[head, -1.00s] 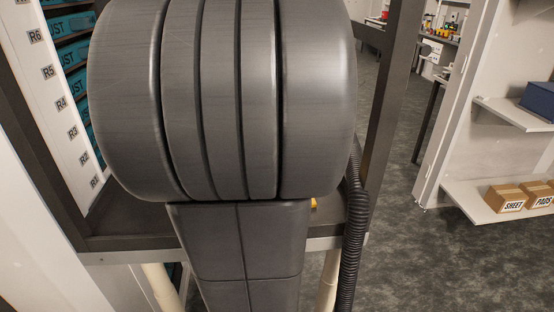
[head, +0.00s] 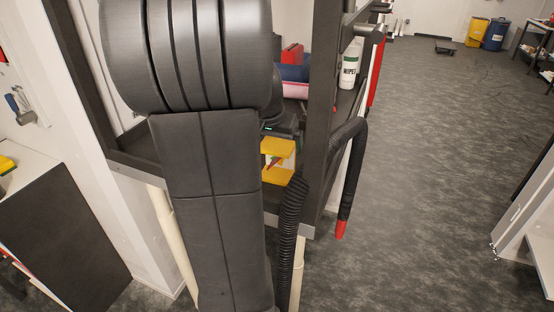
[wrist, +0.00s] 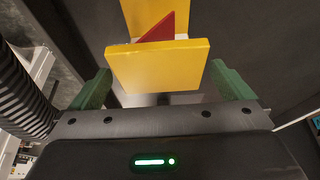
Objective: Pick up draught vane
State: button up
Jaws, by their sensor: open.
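The draught vane appears to be the yellow piece (head: 278,147) with a small red pointer, on the dark bench behind my arm. In the wrist view its yellow plate (wrist: 158,66) fills the middle, with a red triangle (wrist: 158,29) and another yellow part behind it. My gripper (wrist: 160,76) is open, with one green finger on each side of the near yellow plate. The plate lies between or just beyond the fingertips, with gaps on both sides. I cannot tell the exact depth. In the head view my arm hides most of the gripper and part of the vane.
A ribbed black hose (head: 291,230) hangs at the bench's front, close to the vane, and shows at left in the wrist view (wrist: 22,95). A dark frame post (head: 318,120) stands right of the vane. A white wipes tub (head: 349,67) stands behind. Open floor lies right.

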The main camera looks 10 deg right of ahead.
jog(key=shift+x, duration=1.95)
jog(key=c, duration=1)
jog(key=shift+r, duration=0.1)
